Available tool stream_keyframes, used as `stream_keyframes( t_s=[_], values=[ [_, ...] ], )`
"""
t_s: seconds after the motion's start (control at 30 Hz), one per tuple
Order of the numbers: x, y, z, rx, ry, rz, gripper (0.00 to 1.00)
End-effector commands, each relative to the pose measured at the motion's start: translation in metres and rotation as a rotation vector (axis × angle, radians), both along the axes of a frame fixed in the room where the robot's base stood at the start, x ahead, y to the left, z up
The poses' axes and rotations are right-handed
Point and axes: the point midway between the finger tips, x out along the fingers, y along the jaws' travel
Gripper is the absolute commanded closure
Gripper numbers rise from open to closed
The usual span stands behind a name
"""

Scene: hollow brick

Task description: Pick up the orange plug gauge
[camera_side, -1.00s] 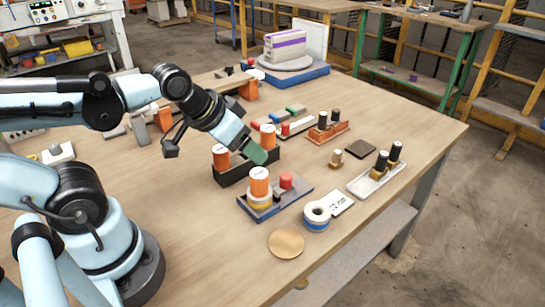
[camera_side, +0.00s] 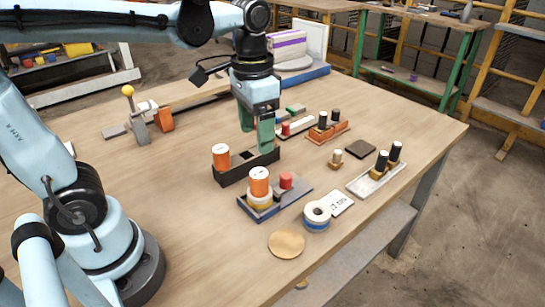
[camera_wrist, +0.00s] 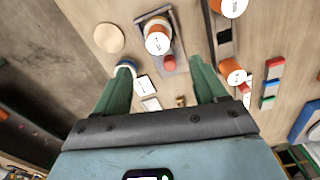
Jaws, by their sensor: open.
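Three orange plug gauges with white tops are around. One (camera_side: 221,157) stands in the left end of the black holder (camera_side: 235,174); it is at the top edge of the wrist view (camera_wrist: 232,8). A second (camera_wrist: 232,72) is at the holder's other end, just outside my right finger in the wrist view; in the side view the finger hides it. A third (camera_side: 259,182) stands with a pale ring on the blue tray (camera_side: 285,206), beside a red plug (camera_side: 286,181). My gripper (camera_side: 256,138) is open, empty, pointing down over the holder's right end.
A white and blue roll (camera_side: 317,215), a labelled card (camera_side: 340,203) and a round tan disc (camera_side: 285,243) lie in front. Black-topped gauges stand in a white tray (camera_side: 362,187) and an orange holder (camera_side: 318,138). Bare tabletop lies left of the black holder.

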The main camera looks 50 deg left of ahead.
Motion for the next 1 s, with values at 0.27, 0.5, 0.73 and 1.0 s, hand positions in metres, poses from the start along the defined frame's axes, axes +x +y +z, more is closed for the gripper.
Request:
stream_keyframes(
  t_s=[0.27,0.5,0.73,1.0],
  values=[
    [0.001,-0.001,-0.023,0.001,0.017,-0.006,0.29],
    [0.001,-0.001,-0.055,0.001,0.015,-0.005,0.29],
    [0.001,-0.001,-0.068,0.001,0.015,-0.005,0.29],
    [0.002,-0.004,-0.09,0.001,0.014,-0.006,0.29]
  ],
)
